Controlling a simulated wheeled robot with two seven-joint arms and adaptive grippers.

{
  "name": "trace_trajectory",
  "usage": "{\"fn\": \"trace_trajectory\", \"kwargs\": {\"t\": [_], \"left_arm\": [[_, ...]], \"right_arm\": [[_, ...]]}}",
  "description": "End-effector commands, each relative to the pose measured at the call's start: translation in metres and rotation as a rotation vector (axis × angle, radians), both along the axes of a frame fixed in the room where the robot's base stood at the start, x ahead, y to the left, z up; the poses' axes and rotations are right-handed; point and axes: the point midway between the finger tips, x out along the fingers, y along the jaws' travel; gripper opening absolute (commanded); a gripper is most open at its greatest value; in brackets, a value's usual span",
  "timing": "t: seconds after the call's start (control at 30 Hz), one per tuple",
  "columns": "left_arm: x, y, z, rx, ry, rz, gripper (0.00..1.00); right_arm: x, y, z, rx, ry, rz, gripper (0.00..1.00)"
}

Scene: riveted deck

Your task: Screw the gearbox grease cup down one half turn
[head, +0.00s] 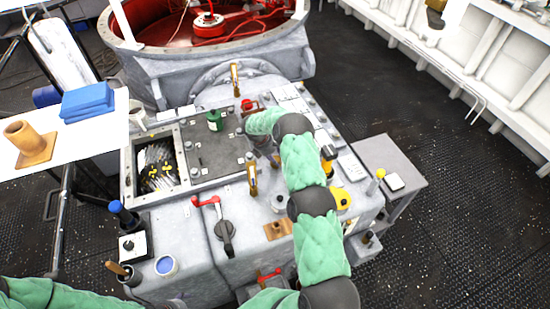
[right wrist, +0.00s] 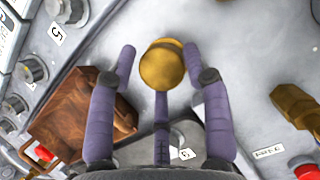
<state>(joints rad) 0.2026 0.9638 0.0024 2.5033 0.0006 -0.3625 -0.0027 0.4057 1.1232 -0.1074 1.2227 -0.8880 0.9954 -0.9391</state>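The grease cup, a round brass cap (right wrist: 162,65), shows in the right wrist view between the two purple fingers of my right gripper (right wrist: 159,54). In the head view my right gripper (head: 264,148) is low over the top of the grey gearbox housing (head: 185,225), partly covered by my own forearm. I cannot make out the cup there. My left arm's green sleeve enters at the lower left; its gripper is out of the picture.
A white table (head: 85,135) stands left.

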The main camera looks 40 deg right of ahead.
Motion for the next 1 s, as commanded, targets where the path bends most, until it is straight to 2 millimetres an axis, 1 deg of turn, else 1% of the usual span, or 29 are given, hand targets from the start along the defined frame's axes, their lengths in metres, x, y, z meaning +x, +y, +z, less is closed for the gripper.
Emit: {"fn": "trace_trajectory", "kwargs": {"t": [0.03, 0.07, 0.33, 0.53, 0.77, 1.0], "left_arm": [[0.000, 0.000, 0.000, 0.000, 0.000, 0.000, 0.79], [0.000, 0.000, 0.000, 0.000, 0.000, 0.000, 0.79], [0.000, 0.000, -0.002, 0.000, 0.000, 0.000, 0.79], [0.000, 0.000, -0.010, 0.000, 0.000, 0.000, 0.79], [0.000, 0.000, -0.029, 0.000, 0.000, 0.000, 0.79], [0.000, 0.000, -0.049, 0.000, 0.000, 0.000, 0.79]], "right_arm": [[-0.002, -0.001, 0.000, -0.002, 0.007, -0.002, 0.21], [-0.002, -0.001, 0.000, -0.002, 0.007, -0.002, 0.14], [-0.004, -0.002, 0.000, -0.003, 0.011, -0.014, 0.13], [-0.003, -0.003, -0.001, -0.004, 0.011, -0.078, 0.13], [-0.003, -0.004, -0.004, -0.004, 0.009, -0.240, 0.13], [-0.002, -0.005, -0.004, -0.003, 0.010, -0.465, 0.13]]}}
